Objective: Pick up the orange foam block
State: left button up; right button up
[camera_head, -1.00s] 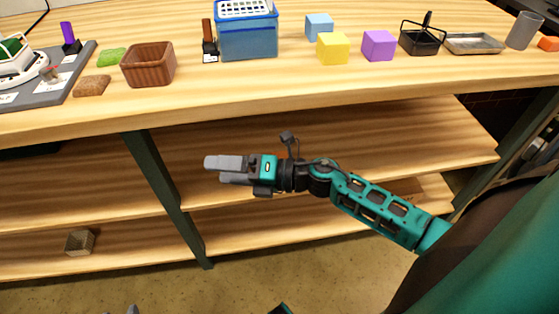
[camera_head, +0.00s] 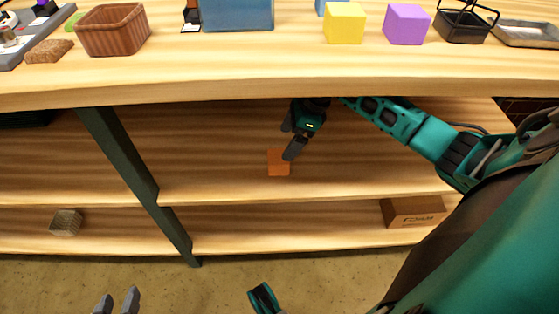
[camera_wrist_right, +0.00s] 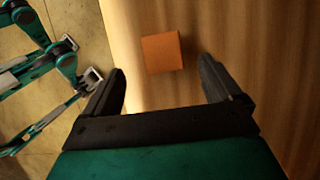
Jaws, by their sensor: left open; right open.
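The orange foam block (camera_head: 277,165) sits on the upper shelf (camera_head: 370,165) under the tabletop. My right gripper (camera_head: 290,138) reaches in under the tabletop, just above and beside the block, with one finger overlapping it in the head view. In the right wrist view the block (camera_wrist_right: 161,54) lies ahead of the open fingertips (camera_wrist_right: 162,70), roughly centred between them, with nothing held. Whether a finger touches it I cannot tell. My left gripper (camera_head: 117,300) is open and empty, low at the bottom edge of the head view, over the floor.
The tabletop edge (camera_head: 300,92) overhangs the shelf. A dark upright post (camera_head: 130,175) stands left of the block. A cardboard box (camera_head: 413,211) is on the lower shelf at right. The tabletop holds a brown basket (camera_head: 112,30), yellow cube (camera_head: 344,23) and purple cube (camera_head: 406,24). Shelf around the block is clear.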

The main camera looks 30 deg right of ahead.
aim_at(279, 162)
jog(key=x, duration=0.2)
jog(key=b+x, duration=0.1)
jog(key=x, duration=0.1)
jog(key=b+x, duration=0.1)
jog(key=x, duration=0.1)
jog(key=shift+d+f, duration=0.3)
jog(key=shift+f, duration=0.15)
jog(key=shift+a+f+b, duration=0.15)
jog(key=shift+f+b, duration=0.15)
jog(key=shift+f, duration=0.1)
pick_arm(q)
jog(key=shift+w+d+f, duration=0.1)
jog(key=shift+d+f, duration=0.2)
jog(key=shift+f, duration=0.35)
pick_arm(e)
jog(key=c, duration=1)
